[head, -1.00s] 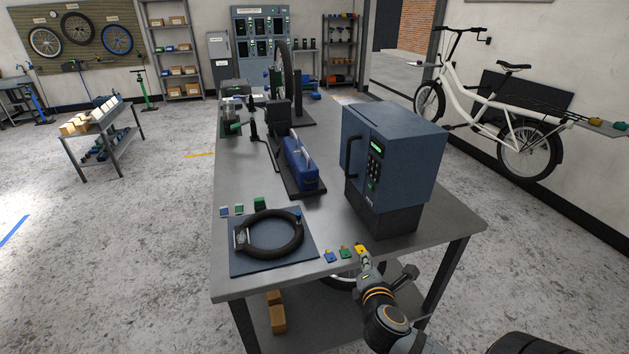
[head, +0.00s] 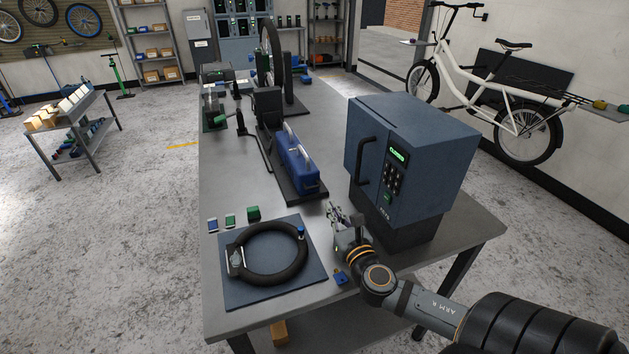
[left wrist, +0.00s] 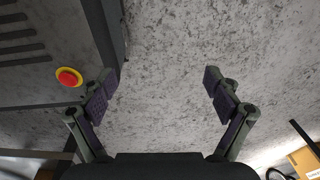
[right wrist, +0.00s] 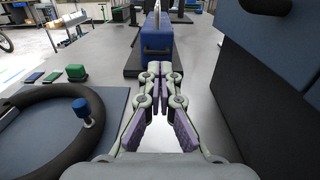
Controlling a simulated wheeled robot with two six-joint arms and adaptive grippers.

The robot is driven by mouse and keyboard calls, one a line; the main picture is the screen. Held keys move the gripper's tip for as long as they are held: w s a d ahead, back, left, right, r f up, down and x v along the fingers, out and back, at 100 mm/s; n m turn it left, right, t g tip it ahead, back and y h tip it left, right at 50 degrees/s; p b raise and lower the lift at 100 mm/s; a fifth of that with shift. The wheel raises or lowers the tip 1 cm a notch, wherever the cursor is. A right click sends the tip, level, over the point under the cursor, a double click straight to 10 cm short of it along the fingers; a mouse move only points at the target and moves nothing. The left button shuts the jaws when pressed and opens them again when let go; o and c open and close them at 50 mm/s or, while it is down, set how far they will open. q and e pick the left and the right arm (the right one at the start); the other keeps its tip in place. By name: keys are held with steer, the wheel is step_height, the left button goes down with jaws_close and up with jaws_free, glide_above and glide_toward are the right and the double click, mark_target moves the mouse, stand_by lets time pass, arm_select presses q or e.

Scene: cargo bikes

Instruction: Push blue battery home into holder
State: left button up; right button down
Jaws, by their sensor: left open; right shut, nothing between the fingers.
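The blue battery (head: 299,170) lies on a long black holder (head: 308,198) on the workbench, with a light handle on top. In the right wrist view the battery's near end (right wrist: 156,45) is straight ahead, beyond the fingertips. My right gripper (head: 334,210) is shut and empty, in front of the battery's near end and apart from it. It also shows in the right wrist view (right wrist: 161,72). How far the battery sits in the holder is hard to tell. My left gripper (left wrist: 161,78) is open and empty over the floor, out of the head view.
A blue cabinet (head: 434,150) with a handle and keypad stands close right of my right gripper. A black tyre ring (head: 268,278) lies on a dark mat (head: 236,294) to the left. A small blue block (head: 340,277) lies near the front edge. A red button (left wrist: 68,77) shows near my left gripper.

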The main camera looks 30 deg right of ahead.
mark_target(312, 176)
steer(key=x, duration=0.4)
steer(key=p+x, duration=0.1)
steer(key=x, duration=0.6)
steer(key=shift+w, duration=0.4)
steer(key=shift+w+d, duration=0.1)
steer(key=shift+w, duration=0.4)
arm_select(q)
steer(key=shift+w+r, duration=0.5)
steer(key=shift+r, duration=0.15)
